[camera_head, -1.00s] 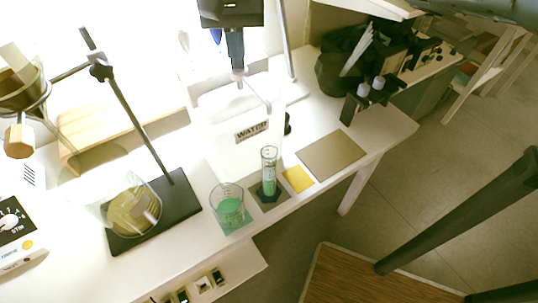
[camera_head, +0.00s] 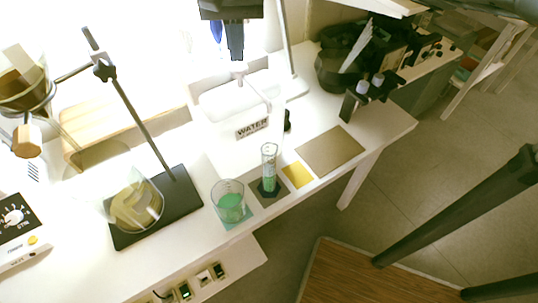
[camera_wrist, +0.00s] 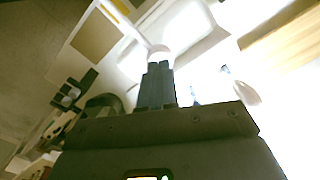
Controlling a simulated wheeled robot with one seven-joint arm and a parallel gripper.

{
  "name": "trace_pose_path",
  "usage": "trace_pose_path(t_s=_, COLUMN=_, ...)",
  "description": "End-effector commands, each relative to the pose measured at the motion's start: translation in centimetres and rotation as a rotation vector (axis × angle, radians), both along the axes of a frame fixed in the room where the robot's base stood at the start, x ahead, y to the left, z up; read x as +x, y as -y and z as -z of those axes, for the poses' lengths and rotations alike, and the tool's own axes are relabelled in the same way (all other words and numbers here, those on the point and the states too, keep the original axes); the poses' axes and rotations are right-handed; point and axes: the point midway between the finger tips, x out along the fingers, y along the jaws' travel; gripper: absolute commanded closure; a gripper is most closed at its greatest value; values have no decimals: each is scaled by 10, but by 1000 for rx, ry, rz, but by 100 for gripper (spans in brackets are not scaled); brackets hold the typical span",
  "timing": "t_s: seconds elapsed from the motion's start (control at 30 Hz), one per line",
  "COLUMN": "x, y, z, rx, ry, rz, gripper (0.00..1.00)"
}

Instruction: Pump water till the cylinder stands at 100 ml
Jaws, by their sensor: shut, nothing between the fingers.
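The white water jug (camera_head: 222,103), labelled WATER, stands on the bench with a pump on top. Its white pump head (camera_head: 239,67) is right under my gripper (camera_head: 236,58), and it also shows in the wrist view (camera_wrist: 160,52) at the fingertips. My gripper's dark fingers are together and empty; I cannot tell whether they touch the pump head. The pump's spout reaches forward toward the clear measuring cylinder (camera_head: 269,152). The cylinder stands upright on a dark mat (camera_head: 257,193) and holds green liquid in its lower part. Its marks are too small to read.
A beaker of green liquid (camera_head: 229,206) stands left of the cylinder. A yellow square (camera_head: 298,175) and a tan mat (camera_head: 331,151) lie to the right. A stand with a slanted rod (camera_head: 140,115) and a flask (camera_head: 135,208) are at left. A black rack (camera_head: 362,97) is at right.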

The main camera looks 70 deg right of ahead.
Motion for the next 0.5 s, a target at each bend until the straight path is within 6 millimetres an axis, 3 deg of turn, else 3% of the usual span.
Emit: trace_pose_path(t_s=0.5, x=0, y=0, z=10, rx=0, ry=0, rz=1, gripper=100)
